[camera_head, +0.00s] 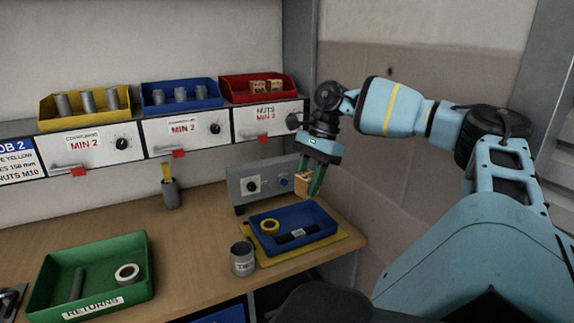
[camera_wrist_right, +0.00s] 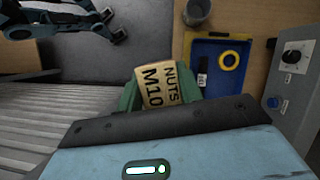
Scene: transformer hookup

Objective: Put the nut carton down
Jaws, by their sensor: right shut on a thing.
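In the right wrist view the carton (camera_wrist_right: 166,87) reads "NUTS M10", with my right gripper's green fingers (camera_wrist_right: 131,96) on either side. The blue tray (camera_head: 322,217) sits on a yellow mat (camera_head: 352,238) and holds a yellow tape roll (camera_head: 269,226) and a dark item (camera_head: 298,236). The tray (camera_wrist_right: 204,63) also shows in the right wrist view, beside the carton.
A grey control box (camera_head: 245,186) stands behind the tray. A grey cup (camera_head: 242,259) stands at the tray's front left. A green returns tray (camera_head: 103,255) is at the left. Yellow, blue and red bins (camera_head: 238,97) line the shelf. The bench middle is clear.

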